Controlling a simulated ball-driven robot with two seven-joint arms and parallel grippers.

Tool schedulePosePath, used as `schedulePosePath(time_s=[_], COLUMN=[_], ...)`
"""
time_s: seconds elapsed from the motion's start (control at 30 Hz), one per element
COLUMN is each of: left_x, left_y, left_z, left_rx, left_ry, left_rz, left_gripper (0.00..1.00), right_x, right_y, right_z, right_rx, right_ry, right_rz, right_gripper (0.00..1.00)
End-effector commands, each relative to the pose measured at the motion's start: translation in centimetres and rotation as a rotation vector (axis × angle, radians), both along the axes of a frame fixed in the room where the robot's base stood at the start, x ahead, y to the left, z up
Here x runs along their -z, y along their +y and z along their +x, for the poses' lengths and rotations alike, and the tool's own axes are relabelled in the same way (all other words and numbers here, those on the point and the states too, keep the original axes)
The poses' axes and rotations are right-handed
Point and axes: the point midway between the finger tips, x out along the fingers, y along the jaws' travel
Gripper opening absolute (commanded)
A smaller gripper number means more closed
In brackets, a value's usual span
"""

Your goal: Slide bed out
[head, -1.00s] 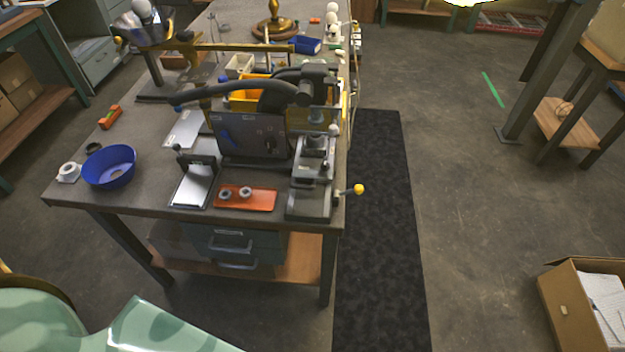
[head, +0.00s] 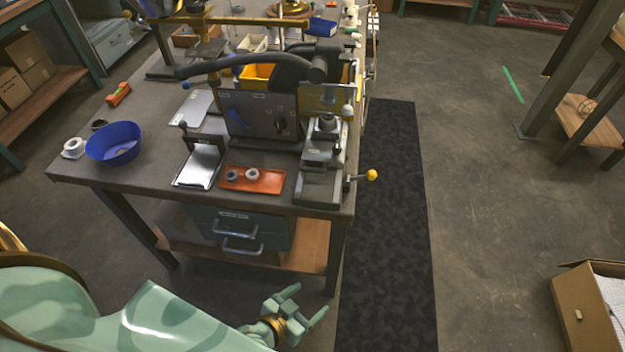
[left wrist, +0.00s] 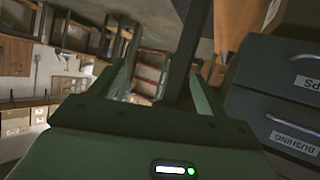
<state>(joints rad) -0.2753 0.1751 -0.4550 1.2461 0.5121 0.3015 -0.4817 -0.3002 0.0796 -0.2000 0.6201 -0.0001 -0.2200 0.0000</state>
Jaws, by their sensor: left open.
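A grey machine with a dark panel (head: 262,115) stands on the workbench. At its right front is a metal slide block (head: 322,172), which looks like the bed; I cannot tell how far out it sits. A lever with a yellow ball knob (head: 371,175) sticks out from its right side, past the bench edge. My left gripper (head: 303,306) is open and empty, low in front of the bench and below the bench top, apart from the machine. Its open fingers also show in the left wrist view (left wrist: 160,85), with nothing between them. My right gripper is out of view.
The workbench (head: 130,180) also carries a blue bowl (head: 113,144), an orange tray (head: 252,180) with small rings, and a drawer unit (head: 240,228) underneath. Labelled drawers (left wrist: 285,120) are close at right in the wrist view.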

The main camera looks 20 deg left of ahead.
Motion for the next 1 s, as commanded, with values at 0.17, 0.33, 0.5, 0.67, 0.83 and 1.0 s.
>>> schedulePosePath(time_s=[0.17, 0.33, 0.5, 0.67, 0.83, 1.0], left_x=[-16.3, -18.9, -18.8, -18.8, -18.6, -18.5], left_y=[0.5, 4.2, 5.0, 5.7, 6.9, 8.1], left_z=[6.7, 6.7, 7.2, 9.8, 14.1, 18.1], left_rx=[-0.337, -0.563, -0.572, -0.569, -0.570, -0.569], left_ry=[-0.466, -0.490, -0.492, -0.495, -0.495, -0.494], left_rz=[-0.132, -0.015, 0.079, 0.081, 0.080, 0.082], left_gripper=[0.75, 0.75, 0.75, 0.75, 0.75, 0.75], right_x=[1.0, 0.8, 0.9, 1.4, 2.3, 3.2], right_y=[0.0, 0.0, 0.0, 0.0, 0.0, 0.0], right_z=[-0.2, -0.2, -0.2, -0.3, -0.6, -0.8], right_rx=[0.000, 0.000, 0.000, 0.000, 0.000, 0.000], right_ry=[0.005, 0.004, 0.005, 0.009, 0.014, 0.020], right_rz=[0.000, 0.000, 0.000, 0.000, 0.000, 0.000], right_gripper=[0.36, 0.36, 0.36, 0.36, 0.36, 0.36])
